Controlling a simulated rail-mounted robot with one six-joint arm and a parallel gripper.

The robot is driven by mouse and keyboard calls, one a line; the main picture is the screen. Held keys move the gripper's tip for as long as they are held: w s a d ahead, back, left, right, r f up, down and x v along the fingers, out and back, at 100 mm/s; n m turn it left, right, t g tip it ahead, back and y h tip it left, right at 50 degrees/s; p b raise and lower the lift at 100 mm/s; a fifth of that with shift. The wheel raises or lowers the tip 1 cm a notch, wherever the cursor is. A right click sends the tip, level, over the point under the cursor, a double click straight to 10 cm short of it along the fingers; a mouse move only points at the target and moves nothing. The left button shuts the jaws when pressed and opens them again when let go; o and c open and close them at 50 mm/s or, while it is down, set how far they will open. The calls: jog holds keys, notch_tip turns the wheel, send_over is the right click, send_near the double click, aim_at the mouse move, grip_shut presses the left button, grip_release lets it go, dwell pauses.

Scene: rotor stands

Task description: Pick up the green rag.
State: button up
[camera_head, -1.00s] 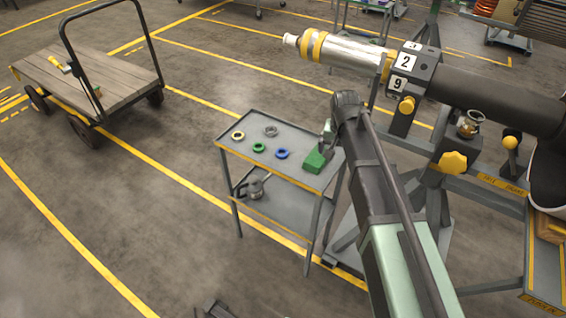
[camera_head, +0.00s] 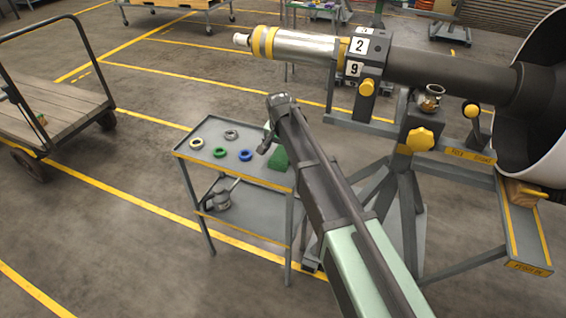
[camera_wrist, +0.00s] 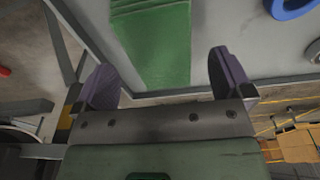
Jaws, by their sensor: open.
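The green rag (camera_head: 279,160) lies on the top shelf of the grey cart (camera_head: 206,165), near its right end. In the wrist view the rag (camera_wrist: 152,42) is a flat green cloth reaching from the top edge down to between my fingers. My gripper (camera_head: 267,140) is above the cart top beside the rag, and my arm hides part of the rag's right side. In the wrist view my gripper (camera_wrist: 163,66) is open, with one finger to either side of the rag's near end. Whether the fingers touch the rag cannot be told.
A blue ring (camera_head: 245,156), a green ring (camera_head: 220,153), a yellowish ring (camera_head: 196,143) and a grey ring (camera_head: 231,134) lie left of the rag. The rotor stand (camera_head: 385,200) is close on the right.

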aim_at(283, 153)
jog(key=f+b, duration=0.1)
jog(key=f, duration=0.2)
jog(key=shift+w+f+b, duration=0.2)
jog(key=shift+b, duration=0.15)
jog(key=shift+r, duration=0.25)
jog(key=c, duration=1.1)
notch_tip(283, 153, up, 20)
jog(key=p, duration=2)
jog(key=shift+p, duration=0.3)
